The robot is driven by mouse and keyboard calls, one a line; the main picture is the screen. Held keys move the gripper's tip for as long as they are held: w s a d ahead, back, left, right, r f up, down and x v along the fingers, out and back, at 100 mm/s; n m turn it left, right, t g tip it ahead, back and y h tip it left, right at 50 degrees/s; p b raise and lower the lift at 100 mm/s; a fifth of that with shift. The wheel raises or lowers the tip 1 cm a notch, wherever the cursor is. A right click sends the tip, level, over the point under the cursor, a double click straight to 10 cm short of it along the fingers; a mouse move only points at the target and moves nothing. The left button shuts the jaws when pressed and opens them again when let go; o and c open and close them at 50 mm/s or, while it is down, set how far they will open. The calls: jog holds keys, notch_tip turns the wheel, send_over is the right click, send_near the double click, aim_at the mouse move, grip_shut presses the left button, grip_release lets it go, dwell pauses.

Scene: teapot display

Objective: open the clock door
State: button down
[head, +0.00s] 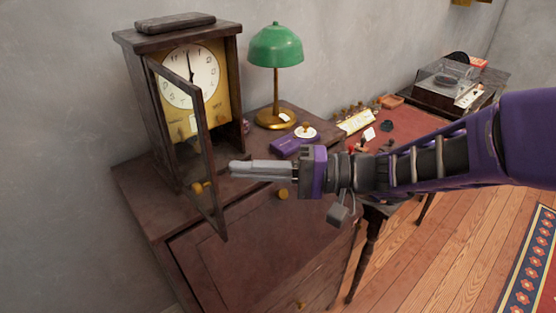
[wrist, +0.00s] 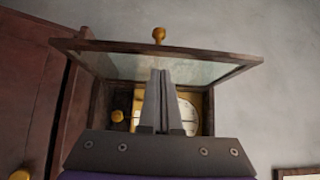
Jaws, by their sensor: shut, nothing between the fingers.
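The clock (head: 128,40) is a dark wooden case with a white dial (head: 190,76) and a gold back panel. It stands upright on a brown cabinet. Its glass door (head: 207,150) is swung well open, hinged at the left and standing out toward the front. My gripper (head: 232,169) is shut and empty, just right of the door's free edge. In the wrist view, the gripper (wrist: 160,72) points at the door frame (wrist: 160,52), with a gold knob (wrist: 159,36) beyond it. The clock dial (wrist: 187,114) is partly hidden behind the fingers. I cannot tell whether the fingers touch the door.
A green lamp (head: 275,46) and a purple box (head: 294,145) stand right of the clock on the cabinet top (head: 140,184). A red-topped table (head: 410,122) with small items and a record player (head: 447,82) is farther right. The grey wall is close behind.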

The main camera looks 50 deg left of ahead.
jog(key=shift+s, duration=0.95)
